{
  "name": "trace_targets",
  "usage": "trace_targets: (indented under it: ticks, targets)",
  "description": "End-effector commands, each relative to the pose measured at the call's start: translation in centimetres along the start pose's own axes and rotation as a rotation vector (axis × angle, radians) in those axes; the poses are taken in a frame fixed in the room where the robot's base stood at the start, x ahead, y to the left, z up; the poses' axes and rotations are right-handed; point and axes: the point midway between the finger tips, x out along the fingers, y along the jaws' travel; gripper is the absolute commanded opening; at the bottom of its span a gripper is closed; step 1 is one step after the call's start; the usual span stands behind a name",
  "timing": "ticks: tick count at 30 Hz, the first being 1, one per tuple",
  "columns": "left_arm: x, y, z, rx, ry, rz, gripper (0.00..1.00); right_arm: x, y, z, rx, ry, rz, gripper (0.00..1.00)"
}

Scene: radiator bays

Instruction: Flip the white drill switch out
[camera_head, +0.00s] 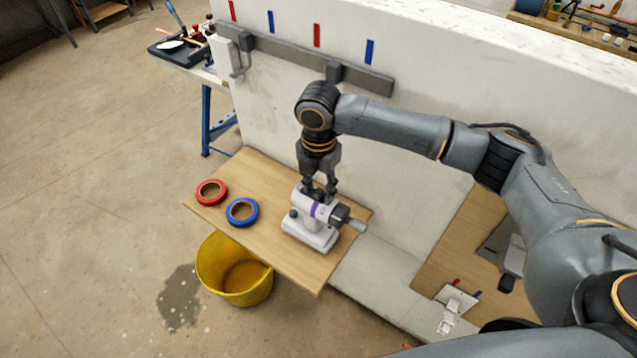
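The white drill (312,232) stands on a wooden board (270,180), with a purple band around its body and a dark chuck with a grey tip pointing right. A small dark knob (294,214) shows on its left side; I cannot tell whether this is the switch. My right gripper (319,192) points down at the top of the drill, its fingertips at or just behind the body. The fingertips are partly hidden, so I cannot tell whether they are open or touching it. My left gripper is not in view.
A red tape roll (211,192) and a blue tape roll (242,212) lie left of the drill. A yellow bucket (236,270) stands on the floor below the board. A pale wall with a grey rail (290,55) rises behind. A small white fitting (451,309) lies lower right.

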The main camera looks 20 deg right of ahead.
Motion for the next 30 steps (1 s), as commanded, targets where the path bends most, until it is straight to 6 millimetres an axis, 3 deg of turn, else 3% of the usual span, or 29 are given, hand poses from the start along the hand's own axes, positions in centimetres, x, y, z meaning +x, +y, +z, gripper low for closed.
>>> trace_targets:
  ticks: [7, 13, 21, 30]
  targets:
    - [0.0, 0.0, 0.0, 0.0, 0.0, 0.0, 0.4, 0.1, 0.0, 0.0, 0.0, 0.0, 0.0, 0.4]
    - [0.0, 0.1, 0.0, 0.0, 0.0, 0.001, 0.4, 0.1, 0.0, 0.0, 0.0, 0.0, 0.001, 0.01]
    - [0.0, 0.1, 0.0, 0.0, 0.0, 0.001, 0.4, 0.0, 0.1, 0.0, 0.0, 0.0, 0.001, 0.0]
    - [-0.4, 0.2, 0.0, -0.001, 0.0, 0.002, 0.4, -0.1, 3.2, 0.0, 0.001, 0.0, 0.003, 0.0]
